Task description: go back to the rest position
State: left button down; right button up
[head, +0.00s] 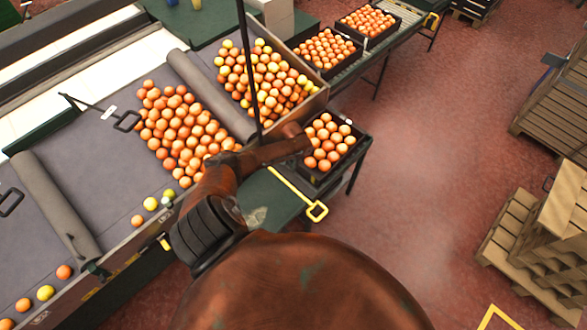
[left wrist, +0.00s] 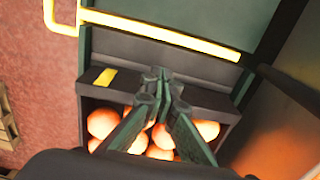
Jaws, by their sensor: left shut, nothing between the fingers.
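My left gripper (left wrist: 160,78) shows clearly in the left wrist view. Its two dark green fingers are together with nothing between them. Below and behind them is a black crate (left wrist: 205,98) with oranges (left wrist: 104,122) in it; the fingers hide part of its rim and some fruit. In the head view, my brown arm reaches up to the side of the black crate (head: 342,172) of oranges, and I cannot make out the fingertips there. My right gripper is in neither view.
Sloped grey sorting bays (head: 90,165) with heaped oranges lie at the left. A yellow handle (head: 316,211) sticks out by the crate. More filled crates (head: 327,50) stand on a conveyor at the back. Wooden pallets (head: 550,110) are at the right; the red floor (head: 430,150) between is clear.

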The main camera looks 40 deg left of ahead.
pick_arm(q)
jog(key=r, duration=0.5)
jog(key=shift+s+a+r, duration=0.25)
jog(key=shift+r, duration=0.15)
